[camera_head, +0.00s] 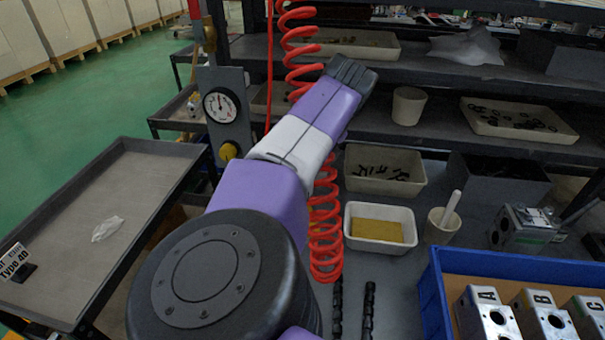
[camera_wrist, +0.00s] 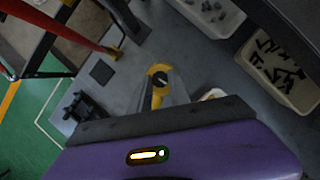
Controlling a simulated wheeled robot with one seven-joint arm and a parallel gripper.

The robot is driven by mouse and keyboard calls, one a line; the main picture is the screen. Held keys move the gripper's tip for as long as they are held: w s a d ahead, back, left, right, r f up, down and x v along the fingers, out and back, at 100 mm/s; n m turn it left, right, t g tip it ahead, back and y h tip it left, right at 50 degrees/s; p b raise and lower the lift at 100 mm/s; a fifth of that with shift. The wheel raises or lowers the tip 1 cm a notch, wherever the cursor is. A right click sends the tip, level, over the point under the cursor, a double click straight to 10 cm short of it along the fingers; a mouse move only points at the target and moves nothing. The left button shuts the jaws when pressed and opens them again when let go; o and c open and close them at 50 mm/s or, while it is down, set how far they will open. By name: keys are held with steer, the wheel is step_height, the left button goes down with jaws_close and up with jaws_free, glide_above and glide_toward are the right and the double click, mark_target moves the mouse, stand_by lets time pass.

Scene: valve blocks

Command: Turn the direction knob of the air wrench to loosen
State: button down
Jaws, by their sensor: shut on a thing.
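A small pale mark shows on the knob. A yellow stem runs down from it towards my purple gripper body. The part looks to be of the air wrench, but most of its shape is hidden and I cannot tell the knob's setting. My gripper is shut on this part. In the head view, my purple and white arm covers the middle, and neither my gripper nor the wrench can be made out.
A pressure gauge (camera_head: 221,106) with a yellow knob (camera_head: 229,151) stands left of my arm. A red coiled hose (camera_head: 325,235) hangs behind it. A blue crate (camera_head: 440,282) with lettered blocks, several bins, and a grey tray table (camera_head: 125,185) surround the arm. Green floor is free at far left.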

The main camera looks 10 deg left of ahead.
steer(key=shift+w+n+g, duration=0.1)
steer(key=shift+n+g, duration=0.3)
steer(key=shift+n, duration=0.9)
steer(key=shift+y, duration=0.3)
steer(key=c, duration=1.2)
jaws_free()
steer(key=p+v, duration=0.3)
steer(key=v, duration=0.5)
steer(key=shift+w, duration=0.1)
